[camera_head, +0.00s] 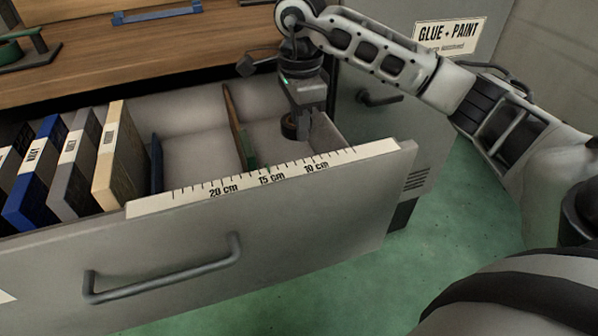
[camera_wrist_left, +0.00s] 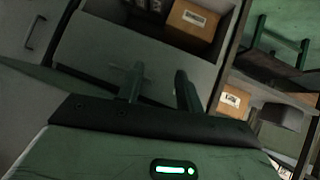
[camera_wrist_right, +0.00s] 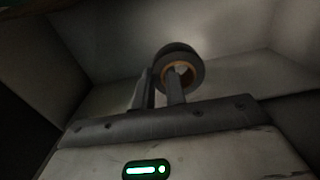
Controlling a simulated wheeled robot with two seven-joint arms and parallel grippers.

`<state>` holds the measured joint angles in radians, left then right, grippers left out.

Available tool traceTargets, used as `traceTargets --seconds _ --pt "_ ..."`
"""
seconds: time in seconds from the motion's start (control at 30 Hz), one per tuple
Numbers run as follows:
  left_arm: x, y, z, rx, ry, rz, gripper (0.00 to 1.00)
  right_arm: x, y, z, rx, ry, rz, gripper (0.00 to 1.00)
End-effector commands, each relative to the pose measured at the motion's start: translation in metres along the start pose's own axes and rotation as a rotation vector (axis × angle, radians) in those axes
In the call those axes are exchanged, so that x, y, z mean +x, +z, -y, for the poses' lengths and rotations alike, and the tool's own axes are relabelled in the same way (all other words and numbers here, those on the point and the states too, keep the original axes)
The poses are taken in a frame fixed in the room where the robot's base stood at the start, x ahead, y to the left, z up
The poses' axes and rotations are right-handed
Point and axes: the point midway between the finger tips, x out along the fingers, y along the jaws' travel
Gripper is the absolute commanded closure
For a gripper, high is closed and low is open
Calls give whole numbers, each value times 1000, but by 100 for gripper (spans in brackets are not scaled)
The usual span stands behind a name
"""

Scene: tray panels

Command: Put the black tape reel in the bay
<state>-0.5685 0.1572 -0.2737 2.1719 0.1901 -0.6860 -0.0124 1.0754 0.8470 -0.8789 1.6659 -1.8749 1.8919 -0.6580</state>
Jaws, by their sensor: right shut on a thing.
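The black tape reel (camera_wrist_right: 190,54), a dark ring with a tan core, is held at my right gripper (camera_wrist_right: 158,90) in the right wrist view; one finger passes across its hole. In the head view the reel (camera_head: 289,127) shows low under my right gripper (camera_head: 300,115), inside the open drawer. It is in the right-hand bay (camera_head: 268,139), between a thin brown-green divider (camera_head: 239,128) and the drawer's right wall. I cannot tell whether it touches the floor. My left gripper (camera_wrist_left: 160,88) shows only in the left wrist view, its fingers apart with nothing between them.
The drawer front (camera_head: 280,215) carries a ruler strip and a bar handle (camera_head: 165,275). Several upright binders (camera_head: 112,160) fill the drawer's left part. A "GLUE + PAINT" cabinet (camera_head: 400,65) stands right.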

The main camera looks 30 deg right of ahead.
Motion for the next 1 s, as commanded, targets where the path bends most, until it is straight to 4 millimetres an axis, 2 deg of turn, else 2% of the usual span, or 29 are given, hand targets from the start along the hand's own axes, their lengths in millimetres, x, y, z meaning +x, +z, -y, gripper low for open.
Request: traceTargets --seconds 0.03,0.13,0.37,0.6,0.97,1.0 --pt "4 3 0 0 3 6 64 14 0 -1 1 3 -2 100" --pt "7 6 0 0 8 12 64 32 0 -1 -1 4 -1 100" --pt "8 5 -1 2 12 0 64 52 0 0 -3 1 0 100" --pt "8 1 -2 7 17 -33 64 84 0 -1 -4 3 -1 100" --pt "8 0 -2 7 18 -42 64 88 0 0 -5 0 -1 100" --pt "8 -1 -3 7 19 -45 64 89 0 0 -5 0 -1 84"
